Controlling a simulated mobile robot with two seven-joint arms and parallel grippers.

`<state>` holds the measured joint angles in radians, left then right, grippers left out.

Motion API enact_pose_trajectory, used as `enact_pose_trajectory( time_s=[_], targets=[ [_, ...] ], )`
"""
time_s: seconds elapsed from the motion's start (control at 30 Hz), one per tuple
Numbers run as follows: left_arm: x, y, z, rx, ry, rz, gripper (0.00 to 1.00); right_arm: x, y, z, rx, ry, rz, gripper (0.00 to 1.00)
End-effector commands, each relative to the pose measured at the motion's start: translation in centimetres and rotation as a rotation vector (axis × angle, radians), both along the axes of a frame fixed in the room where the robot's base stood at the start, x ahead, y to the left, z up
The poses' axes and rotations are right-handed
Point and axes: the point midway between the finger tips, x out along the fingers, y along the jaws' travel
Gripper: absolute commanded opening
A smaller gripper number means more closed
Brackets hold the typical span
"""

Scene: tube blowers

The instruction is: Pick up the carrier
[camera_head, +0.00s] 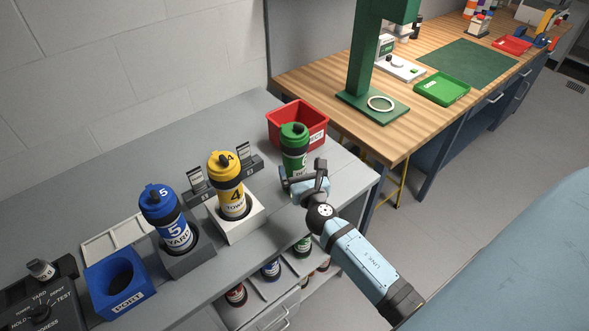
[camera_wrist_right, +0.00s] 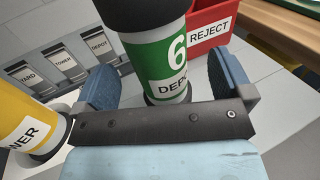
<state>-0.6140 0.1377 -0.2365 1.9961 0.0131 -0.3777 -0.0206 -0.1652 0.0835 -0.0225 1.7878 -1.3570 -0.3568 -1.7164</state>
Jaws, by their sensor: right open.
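A green carrier with a dark band, marked 6 and DEPOT, stands upright near the right end of the grey bench (camera_head: 90,190); the green carrier (camera_head: 294,140) also shows in the right wrist view (camera_wrist_right: 160,58). My right gripper (camera_head: 302,173) is open at its lower body. In the right wrist view the two blue finger pads of the right gripper (camera_wrist_right: 168,85) stand on either side of it, with gaps visible. A yellow carrier (camera_head: 227,180), marked 4, stands in a white holder (camera_head: 237,225). A blue carrier (camera_head: 163,212), marked 5, stands in a grey holder (camera_head: 190,262). My left gripper is out of view.
A red REJECT bin (camera_head: 298,112) is close behind the green carrier. Small label stands (camera_head: 200,187) line the back. A blue PORT block (camera_head: 120,283) and a dark control box (camera_head: 38,305) sit at the left. A wooden bench (camera_head: 400,135) adjoins behind.

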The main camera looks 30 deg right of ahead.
Motion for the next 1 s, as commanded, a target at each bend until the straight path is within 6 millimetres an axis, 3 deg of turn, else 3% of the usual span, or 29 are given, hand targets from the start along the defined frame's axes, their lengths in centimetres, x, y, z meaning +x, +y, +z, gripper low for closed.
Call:
enact_pose_trajectory(
  time_s=[0.3, 0.6, 0.9, 0.97, 1.0],
  targets=[
    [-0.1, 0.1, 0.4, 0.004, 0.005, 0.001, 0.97, 4.3, -1.0, 0.2, 0.0, -0.002, -0.001, 0.98],
    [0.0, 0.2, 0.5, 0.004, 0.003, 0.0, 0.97, 4.8, -1.2, 0.1, 0.001, -0.001, 0.0, 0.98],
    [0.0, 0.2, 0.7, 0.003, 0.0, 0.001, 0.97, 4.7, -1.2, 0.1, 0.002, -0.002, 0.0, 0.29],
    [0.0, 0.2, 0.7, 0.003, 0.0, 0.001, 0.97, 4.8, -1.2, 0.2, 0.001, -0.003, 0.0, 0.15],
    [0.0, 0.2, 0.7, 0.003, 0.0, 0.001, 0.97, 4.8, -1.2, 0.2, 0.001, -0.003, 0.0, 0.14]
  ],
)
